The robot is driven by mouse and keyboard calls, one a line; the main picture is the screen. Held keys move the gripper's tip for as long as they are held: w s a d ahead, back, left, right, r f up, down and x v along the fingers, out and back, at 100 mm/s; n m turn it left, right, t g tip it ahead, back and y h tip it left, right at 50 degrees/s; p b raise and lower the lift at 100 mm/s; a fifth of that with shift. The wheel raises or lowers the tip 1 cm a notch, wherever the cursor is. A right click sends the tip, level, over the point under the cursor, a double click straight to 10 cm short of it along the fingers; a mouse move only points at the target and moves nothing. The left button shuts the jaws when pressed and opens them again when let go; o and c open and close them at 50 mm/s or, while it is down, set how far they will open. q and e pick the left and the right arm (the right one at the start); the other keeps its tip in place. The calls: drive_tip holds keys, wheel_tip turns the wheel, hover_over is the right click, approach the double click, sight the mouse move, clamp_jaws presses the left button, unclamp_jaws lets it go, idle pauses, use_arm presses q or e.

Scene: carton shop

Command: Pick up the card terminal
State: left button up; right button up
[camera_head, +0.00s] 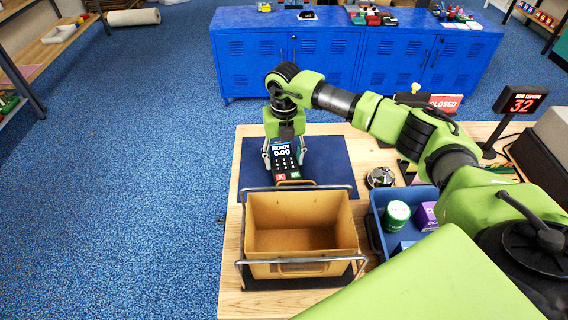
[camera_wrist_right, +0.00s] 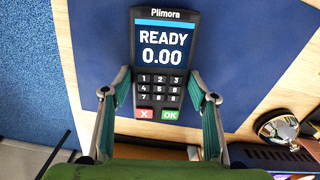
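The card terminal (camera_head: 282,161) is a black device with a lit screen and a keypad, on the dark blue mat (camera_head: 328,160). In the right wrist view the terminal (camera_wrist_right: 160,60) shows "READY 0.00", with red and green keys at its lower end. My right gripper (camera_head: 283,151) is over the terminal, pointing down. In the wrist view its two fingers (camera_wrist_right: 160,85) stand on either side of the keypad, apart, with a small gap visible at the right. It looks open. My left gripper is not in view.
A tan bin in a wire frame (camera_head: 302,268) stands just in front of the terminal. A blue tray (camera_head: 376,225) with a green can and a purple box is to its right. A silver bell (camera_head: 380,177) and a red number display (camera_head: 521,100) stand farther right.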

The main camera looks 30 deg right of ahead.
sight(284, 160)
drive_tip(key=shift+c, duration=0.7)
drive_tip(key=shift+r, duration=0.15)
drive_tip(key=shift+w+r, duration=0.1)
drive_tip(key=shift+r, duration=0.25)
wheel_tip(284, 160, up, 9)
drive_tip(key=b, duration=0.3)
drive_tip(key=o, duration=0.5)
drive_tip(key=shift+c, duration=0.2)
